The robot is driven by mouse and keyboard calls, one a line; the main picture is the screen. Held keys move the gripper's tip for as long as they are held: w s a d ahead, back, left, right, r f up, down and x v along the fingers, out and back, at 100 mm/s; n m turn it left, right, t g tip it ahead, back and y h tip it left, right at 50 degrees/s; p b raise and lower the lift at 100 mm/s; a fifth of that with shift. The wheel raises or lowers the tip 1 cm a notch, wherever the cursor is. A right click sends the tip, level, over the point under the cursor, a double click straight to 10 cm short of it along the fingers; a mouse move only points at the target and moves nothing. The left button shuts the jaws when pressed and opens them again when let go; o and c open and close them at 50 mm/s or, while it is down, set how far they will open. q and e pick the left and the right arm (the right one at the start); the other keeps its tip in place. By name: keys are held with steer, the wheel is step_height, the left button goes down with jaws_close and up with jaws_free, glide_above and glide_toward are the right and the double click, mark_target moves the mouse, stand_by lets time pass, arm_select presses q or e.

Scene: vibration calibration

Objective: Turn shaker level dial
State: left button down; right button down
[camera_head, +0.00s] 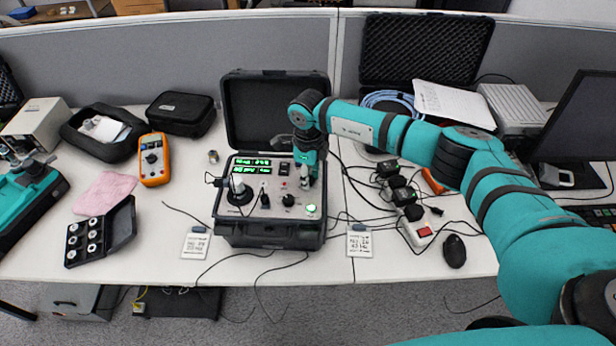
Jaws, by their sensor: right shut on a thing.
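The shaker unit (268,236) is a black open case in the middle of the table, its lid raised at the back. Its light panel carries green lit readouts (252,162), a black knob (288,200), a round green light (311,208) and a round black shaker mount (239,194) at left. My right gripper (305,182) points down at the right part of the panel. It is shut on a small dial there, which its fingers mostly hide. I cannot read the dial's setting. My left gripper is not in view.
An orange multimeter (153,159), a black case of round weights (101,233) and a pink cloth (104,192) lie at left. A power strip (416,228), loose cables and a black mouse (455,250) lie at right. A grey partition (165,64) stands behind.

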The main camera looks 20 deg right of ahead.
steer(key=n+b, duration=0.8)
steer(key=b, duration=0.2)
steer(key=shift+w+f, duration=0.1)
steer(key=shift+f, duration=0.05)
steer(key=n+b, duration=0.3)
steer(key=shift+r+n+b, duration=0.25)
steer(key=shift+n+b, duration=0.05)
steer(key=shift+n, duration=0.3)
steer(key=c, duration=1.3)
jaws_free()
steer(key=shift+o, duration=1.4)
step_height(320, 180, up, 12)
